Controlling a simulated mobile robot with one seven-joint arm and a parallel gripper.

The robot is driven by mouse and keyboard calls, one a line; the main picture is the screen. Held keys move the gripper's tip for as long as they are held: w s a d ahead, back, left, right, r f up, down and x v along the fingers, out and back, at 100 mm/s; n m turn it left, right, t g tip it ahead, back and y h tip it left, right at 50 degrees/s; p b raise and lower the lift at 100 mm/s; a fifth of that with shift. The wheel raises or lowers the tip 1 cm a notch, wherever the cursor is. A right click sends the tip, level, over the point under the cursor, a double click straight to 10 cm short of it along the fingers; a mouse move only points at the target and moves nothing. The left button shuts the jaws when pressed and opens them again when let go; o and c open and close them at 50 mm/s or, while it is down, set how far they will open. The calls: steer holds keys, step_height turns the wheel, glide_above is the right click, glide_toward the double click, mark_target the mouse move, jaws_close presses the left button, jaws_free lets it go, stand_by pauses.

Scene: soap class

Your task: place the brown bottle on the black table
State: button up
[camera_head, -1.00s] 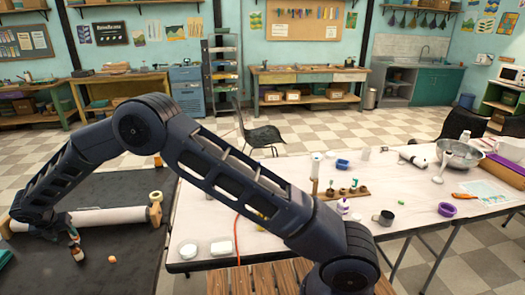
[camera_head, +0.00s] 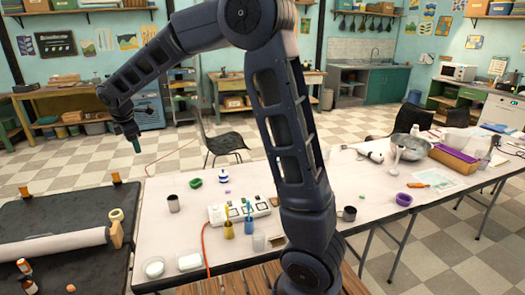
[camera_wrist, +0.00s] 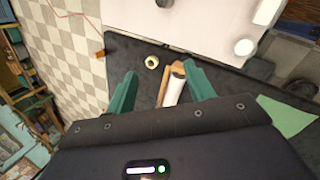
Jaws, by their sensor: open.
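A small brown bottle (camera_head: 24,267) with a pale label is on the black table (camera_head: 80,214) at the lower left of the head view. A second brown shape (camera_head: 27,288) is just below it, partly cut off by the frame edge. My gripper (camera_head: 137,145) is raised above the floor beyond the black table's far edge, well apart from the bottle. In the wrist view, its two green fingers (camera_wrist: 161,90) are spread with nothing held between them. The black table (camera_wrist: 140,52) lies below; I cannot make out the brown bottle there.
A white roll (camera_head: 55,245) with a wooden end lies across the black table, near a tape ring (camera_head: 116,214). Amber pieces (camera_head: 25,192) stand at its far edge. The pale table (camera_head: 165,237) holds cups, dishes and a power strip. A chair (camera_head: 228,145) stands behind.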

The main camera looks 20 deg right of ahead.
steer(key=s+d+r+m, duration=0.2)
steer(key=s+d+m, duration=0.15)
steer(key=d, duration=0.65)
steer(key=s+d+r+m, duration=0.3)
steer(key=d+m, duration=0.1)
steer(key=d, duration=0.6)
steer(key=s+d+r+m, duration=0.2)
steer(key=s+d+m, duration=0.15)
steer(key=d, duration=0.65)
steer(key=s+d+f+m, duration=0.2)
steer(key=s+d+m, duration=0.4)
steer(key=s, duration=0.3)
steer(key=s+d+f+m, duration=0.2)
steer(key=s+d+m, duration=0.3)
steer(key=s+d, duration=0.2)
steer(key=shift+s+d+f+m, duration=0.3)
steer(key=shift+s+d+m, duration=0.1)
steer(key=shift+s, duration=0.45)
